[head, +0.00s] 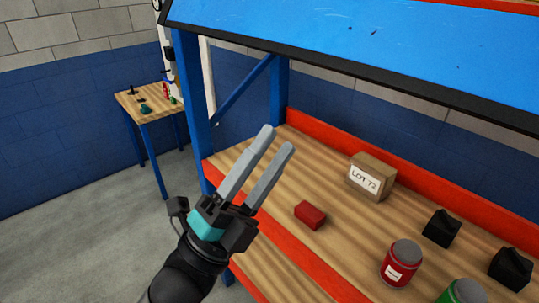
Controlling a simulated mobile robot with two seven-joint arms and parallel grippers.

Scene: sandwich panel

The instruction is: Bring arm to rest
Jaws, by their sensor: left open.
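My left gripper (278,140) is raised in front of the left end of the wooden shelf. Its two grey fingers are parallel, with a gap between them, and nothing is held. My arm comes in from the bottom of the picture. A small red block (310,215) lies on the shelf to the right of the gripper, apart from it. My right gripper does not show.
The shelf (345,238) has red edging and blue posts (193,105). On it stand a box marked LOT 72 (372,176), a red can (401,263), a green can (463,292) and two black objects (441,228). A blue panel (370,45) hangs above. A small table (150,112) stands back left.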

